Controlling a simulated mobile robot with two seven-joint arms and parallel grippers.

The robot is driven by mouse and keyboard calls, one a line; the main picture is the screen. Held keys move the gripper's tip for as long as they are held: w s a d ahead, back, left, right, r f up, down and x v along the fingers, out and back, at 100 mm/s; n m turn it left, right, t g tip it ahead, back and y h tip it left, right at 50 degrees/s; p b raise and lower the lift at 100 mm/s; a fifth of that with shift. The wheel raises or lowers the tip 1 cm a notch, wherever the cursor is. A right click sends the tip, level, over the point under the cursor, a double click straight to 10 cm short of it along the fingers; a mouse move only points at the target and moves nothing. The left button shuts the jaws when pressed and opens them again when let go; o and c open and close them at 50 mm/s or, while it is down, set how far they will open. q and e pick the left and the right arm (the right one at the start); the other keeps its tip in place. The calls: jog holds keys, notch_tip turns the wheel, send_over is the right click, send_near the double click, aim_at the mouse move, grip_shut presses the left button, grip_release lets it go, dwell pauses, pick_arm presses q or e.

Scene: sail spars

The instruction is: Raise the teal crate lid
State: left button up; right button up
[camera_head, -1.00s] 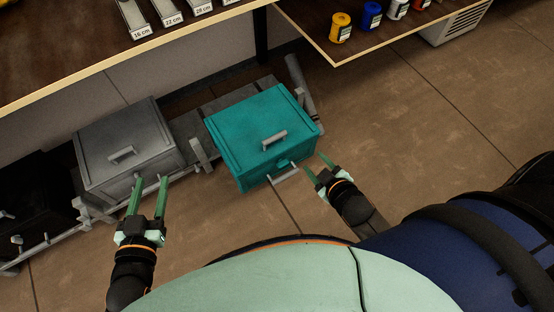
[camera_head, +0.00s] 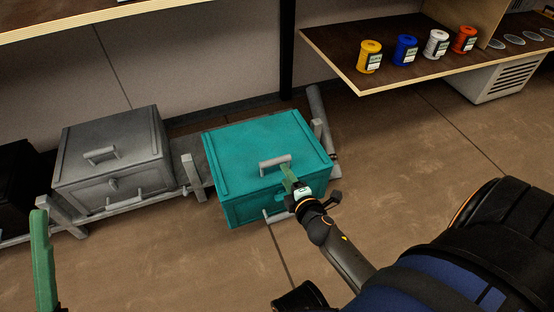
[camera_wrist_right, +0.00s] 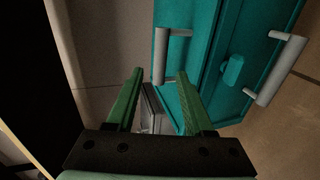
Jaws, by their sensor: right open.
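A grey bar handle (camera_head: 275,161) is on top of the lid. My right gripper (camera_head: 286,174) is at the lid's front edge, just in front of that handle. In the right wrist view, the right gripper (camera_wrist_right: 160,78) is open, and the lid handle (camera_wrist_right: 160,55) appears between its fingertips; I cannot tell whether they touch. A teal catch (camera_wrist_right: 232,70) and a grey front handle (camera_wrist_right: 275,70) also show there. Only a green finger of my left gripper (camera_head: 42,260) shows at the left edge.
A grey crate (camera_head: 85,140) stands to the left, with a black crate (camera_head: 12,190) beyond it. Grey posts (camera_head: 194,178) stand between the crates. A shelf (camera_head: 345,55) with coloured spools overhangs at the upper right. The floor in front is clear.

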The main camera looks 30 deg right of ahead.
aim_at(276, 163)
jog(key=b+x, duration=0.2)
jog(key=x, duration=0.5)
jog(key=shift+w+d+f, duration=0.1)
jog(key=shift+w+f, duration=0.15)
jog(key=shift+w, duration=0.4)
jog(key=shift+c, duration=0.3)
jog(key=shift+s, duration=0.1)
grip_shut()
